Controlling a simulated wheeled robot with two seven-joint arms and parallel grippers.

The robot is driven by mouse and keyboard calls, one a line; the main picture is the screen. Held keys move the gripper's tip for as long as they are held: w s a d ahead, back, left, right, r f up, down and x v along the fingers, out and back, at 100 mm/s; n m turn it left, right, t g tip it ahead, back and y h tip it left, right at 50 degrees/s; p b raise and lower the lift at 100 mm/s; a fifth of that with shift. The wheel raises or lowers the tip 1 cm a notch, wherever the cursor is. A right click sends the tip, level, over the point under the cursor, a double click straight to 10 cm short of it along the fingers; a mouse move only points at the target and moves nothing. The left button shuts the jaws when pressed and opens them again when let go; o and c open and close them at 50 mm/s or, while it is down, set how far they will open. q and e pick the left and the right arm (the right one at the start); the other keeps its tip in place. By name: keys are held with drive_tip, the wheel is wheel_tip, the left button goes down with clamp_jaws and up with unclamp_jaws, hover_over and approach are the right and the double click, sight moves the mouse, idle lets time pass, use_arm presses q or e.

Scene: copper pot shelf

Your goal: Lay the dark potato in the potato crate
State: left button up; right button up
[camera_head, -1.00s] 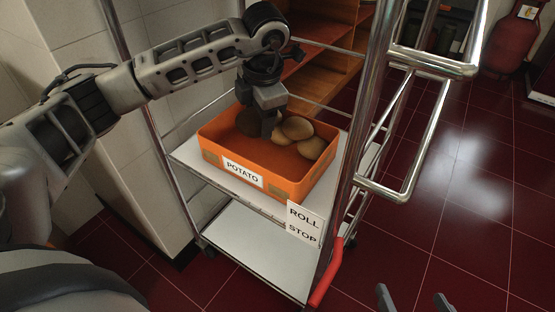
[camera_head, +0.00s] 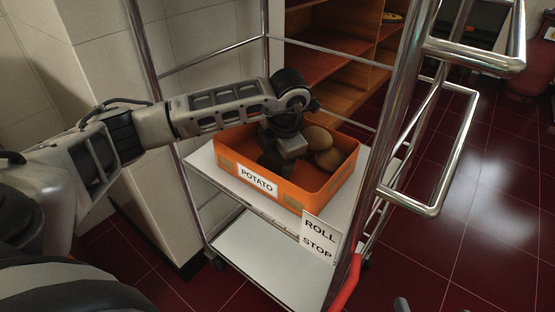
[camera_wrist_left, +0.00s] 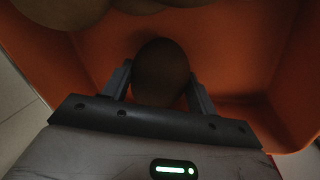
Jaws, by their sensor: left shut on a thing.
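The orange potato crate (camera_head: 300,197), labelled POTATO, stands on the upper shelf of a metal trolley. My left gripper (camera_head: 272,163) reaches down inside it, toward the left part of the crate. In the left wrist view my left gripper (camera_wrist_left: 160,88) is shut on the dark potato (camera_wrist_left: 161,70), low inside the crate near the orange floor; whether it touches the floor is unclear. In the head view the arm hides the dark potato. Other, lighter potatoes (camera_head: 326,157) lie at the crate's back right. Only a small tip of my right gripper (camera_head: 401,304) shows at the bottom edge.
The trolley's bare upper shelf (camera_head: 213,164) borders the crate. A lower shelf (camera_head: 270,256) is empty. Metal posts and a looped handle (camera_head: 440,150) rise at the right. A ROLL STOP sign (camera_head: 319,238) and red lever (camera_head: 347,283) are at the front. Wooden shelves (camera_head: 340,60) stand behind.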

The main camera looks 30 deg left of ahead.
use_arm(q)
drive_tip(key=shift+f, duration=0.15)
drive_tip(key=o, duration=1.1)
use_arm(e)
drive_tip(key=shift+f, duration=0.1)
use_arm(q)
drive_tip(key=shift+r, duration=0.55)
drive_tip(key=p+v, duration=0.3)
drive_tip(key=v, duration=0.8)
drive_tip(key=shift+d, duration=0.15)
use_arm(e)
drive_tip(key=f+g, duration=0.1)
drive_tip(key=d+f+h, duration=0.1)
drive_tip(key=shift+f+g, duration=0.3)
drive_tip(key=shift+g, duration=0.1)
